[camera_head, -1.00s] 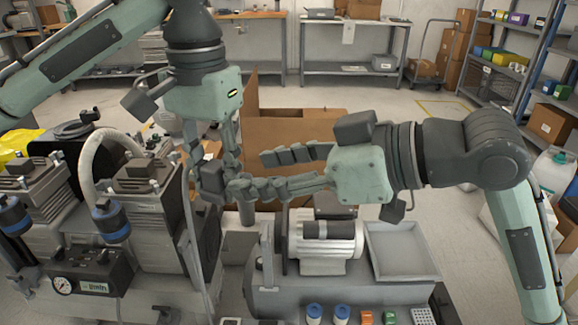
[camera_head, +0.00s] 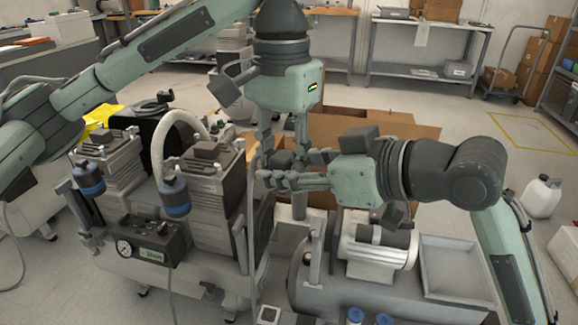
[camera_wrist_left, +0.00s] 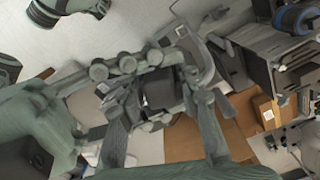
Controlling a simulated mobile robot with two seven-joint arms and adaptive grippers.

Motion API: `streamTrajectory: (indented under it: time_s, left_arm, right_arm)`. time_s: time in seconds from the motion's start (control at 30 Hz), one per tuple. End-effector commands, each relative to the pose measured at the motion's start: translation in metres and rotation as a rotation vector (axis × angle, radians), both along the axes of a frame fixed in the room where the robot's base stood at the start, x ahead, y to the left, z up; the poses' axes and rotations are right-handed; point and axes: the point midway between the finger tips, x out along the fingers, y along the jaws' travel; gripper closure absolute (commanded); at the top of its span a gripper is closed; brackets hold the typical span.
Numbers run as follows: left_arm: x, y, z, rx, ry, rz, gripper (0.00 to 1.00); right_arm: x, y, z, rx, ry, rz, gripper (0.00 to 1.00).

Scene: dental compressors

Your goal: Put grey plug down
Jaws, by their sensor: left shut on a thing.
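The grey plug (camera_head: 283,159) is a small dark block, mostly hidden by fingers in the head view. My left gripper (camera_head: 281,153) points down from above and is shut on the plug. In the left wrist view the plug (camera_wrist_left: 160,88) sits between the ends of the left fingers (camera_wrist_left: 163,100). My right gripper (camera_head: 284,169) comes in from the right, its fingers above and below the plug's side. Fingers of the two grippers overlap, so I cannot tell whether the right one grips the plug. The plug is held in the air above the compressors.
A twin-motor compressor with a gauge panel (camera_head: 148,241) stands at left. A compressor with a silver motor (camera_head: 378,254) and a grey tray (camera_head: 455,268) stand at front right. An open cardboard box (camera_head: 360,126) is behind the grippers.

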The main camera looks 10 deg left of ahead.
Motion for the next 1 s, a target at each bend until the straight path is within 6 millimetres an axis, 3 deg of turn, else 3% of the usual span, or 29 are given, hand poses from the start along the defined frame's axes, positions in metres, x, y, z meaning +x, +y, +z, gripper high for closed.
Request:
streamTrajectory:
  time_s: [0.03, 0.23, 0.27, 0.47, 0.77, 0.87, 1.0]
  left_arm:
    - [0.0, 0.0, 0.0, 0.0, 0.001, -0.001, 1.0]
    - [-0.001, 0.0, 0.0, 0.0, 0.003, -0.002, 1.0]
    - [-0.001, 0.0, 0.0, 0.001, 0.004, -0.002, 0.65]
    - [-0.001, 0.0, 0.0, 0.001, 0.003, -0.002, 0.42]
    - [0.0, 0.0, 0.002, 0.0, 0.001, 0.0, 0.42]
    - [0.0, 0.0, 0.01, 0.001, 0.0, -0.001, 0.42]
    - [0.0, 0.0, 0.035, 0.0, -0.004, 0.001, 0.42]
  right_arm:
    - [0.001, 0.0, 0.0, 0.0, -0.001, -0.002, 0.69]
    - [0.002, -0.001, 0.0, -0.002, -0.001, -0.007, 0.94]
    - [0.002, -0.002, 0.0, -0.001, -0.002, -0.007, 0.96]
    - [0.002, -0.001, 0.0, -0.001, -0.002, -0.006, 0.96]
    - [0.001, -0.001, 0.0, -0.001, -0.001, -0.003, 0.96]
    - [0.001, -0.001, 0.0, 0.0, -0.001, -0.003, 0.96]
    - [0.001, -0.001, 0.001, 0.001, -0.001, -0.002, 0.96]
